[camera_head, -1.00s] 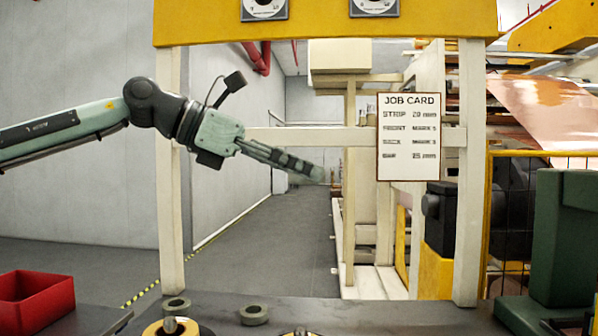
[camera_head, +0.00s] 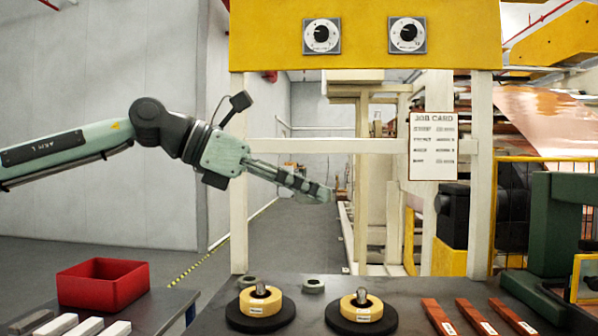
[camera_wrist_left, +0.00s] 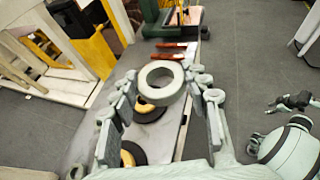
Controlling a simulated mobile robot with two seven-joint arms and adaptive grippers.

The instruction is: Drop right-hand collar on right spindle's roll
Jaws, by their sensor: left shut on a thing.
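My left gripper (camera_head: 318,192) hangs in the air, above and behind the bench. In the left wrist view a pale grey ring-shaped collar (camera_wrist_left: 147,92) sits between its fingertips, which are shut on it. The right spindle (camera_head: 361,295) stands up through a yellow roll (camera_head: 362,312) on a black disc. The left spindle (camera_head: 260,290) has a similar roll. A dark shape in the wrist view, perhaps my right gripper (camera_wrist_left: 292,103), is too small to read.
A red bin (camera_head: 102,285) and several pale bars stand on the left table. Several red-brown bars (camera_head: 477,317) lie right of the rolls. Cream posts (camera_head: 239,170) and a crossbar carry a job card (camera_head: 433,140). Green equipment (camera_head: 555,225) stands at the right.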

